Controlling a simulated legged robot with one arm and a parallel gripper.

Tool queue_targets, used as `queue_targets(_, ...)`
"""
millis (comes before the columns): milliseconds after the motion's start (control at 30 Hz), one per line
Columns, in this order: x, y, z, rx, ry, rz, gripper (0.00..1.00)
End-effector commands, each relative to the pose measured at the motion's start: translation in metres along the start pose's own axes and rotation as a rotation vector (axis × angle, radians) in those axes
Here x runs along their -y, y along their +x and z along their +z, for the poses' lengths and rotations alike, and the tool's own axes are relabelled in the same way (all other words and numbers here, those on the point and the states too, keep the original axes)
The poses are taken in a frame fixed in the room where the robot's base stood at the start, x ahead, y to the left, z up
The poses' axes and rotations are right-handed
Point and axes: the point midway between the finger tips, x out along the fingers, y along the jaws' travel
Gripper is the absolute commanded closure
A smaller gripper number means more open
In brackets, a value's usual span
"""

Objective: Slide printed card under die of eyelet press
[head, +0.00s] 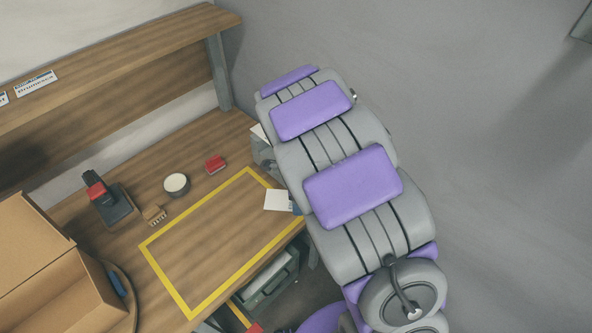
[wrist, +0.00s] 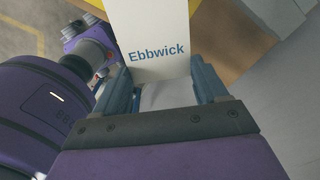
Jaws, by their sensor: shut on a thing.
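The printed card (wrist: 148,30) is white with "Ebbwick" in blue letters. In the wrist view my gripper (wrist: 165,82) is shut on its near end, and the card sticks out ahead of the blue fingers. In the head view the card (head: 278,200) shows just left of my arm, over the right end of the yellow-taped area. My gripper (head: 296,208) is mostly hidden there behind the arm. A black device with a red top (head: 108,200), at the left of the bench, may be the eyelet press. A grey thing (head: 264,155) is partly hidden behind my arm.
The wooden bench (head: 215,135) has a yellow tape rectangle (head: 170,275) with clear space inside. A cardboard box (head: 50,275) fills the left front; a shelf (head: 120,60) overhangs the back.

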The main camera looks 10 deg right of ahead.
Motion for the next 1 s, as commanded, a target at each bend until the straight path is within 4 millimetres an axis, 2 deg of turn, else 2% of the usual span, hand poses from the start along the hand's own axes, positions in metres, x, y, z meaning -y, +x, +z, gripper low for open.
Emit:
queue_targets(200, -0.015, 0.012, -0.01, -0.002, 0.43, 0.005, 0.6)
queue_targets(400, -0.019, 0.017, -0.017, 0.0, 0.655, 0.001, 0.6)
queue_targets(833, -0.019, 0.018, -0.018, 0.001, 0.709, 0.001, 0.6)
queue_targets(1000, -0.003, 0.021, -0.018, -0.001, 0.71, 0.002, 0.6)
